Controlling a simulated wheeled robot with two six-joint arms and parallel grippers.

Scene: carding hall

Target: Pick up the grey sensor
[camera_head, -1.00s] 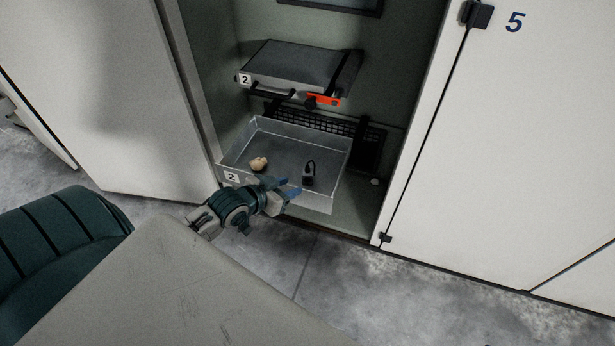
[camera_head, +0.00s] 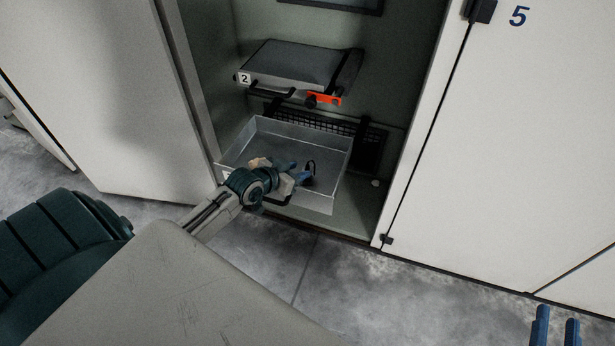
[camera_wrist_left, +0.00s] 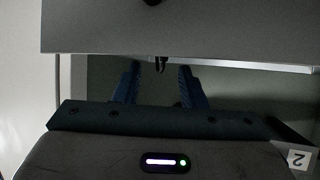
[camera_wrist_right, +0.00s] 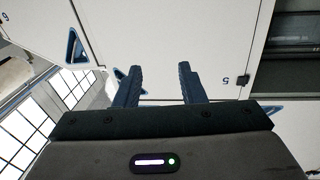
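The sensor (camera_head: 310,169), a small dark grey block with a black loop on top, stands on the floor of the open metal drawer (camera_head: 335,184). My left gripper (camera_head: 297,172) reaches into the drawer from the left, its blue fingertips beside the sensor and partly covering it. In the left wrist view the left gripper (camera_wrist_left: 159,82) is open, with a small dark piece, probably of the sensor, showing between and beyond its fingertips. Whether the fingers touch it I cannot tell. My right gripper (camera_head: 556,328) is open and empty at the lower right, also seen in the right wrist view (camera_wrist_right: 158,82).
A tan lump (camera_head: 258,162) lies in the drawer, partly behind my left gripper. A closed grey unit (camera_head: 300,65) marked 2, with an orange piece (camera_head: 324,98), sits above. The open cabinet door (camera_head: 110,100) is left; closed door 5 (camera_head: 500,150) is right.

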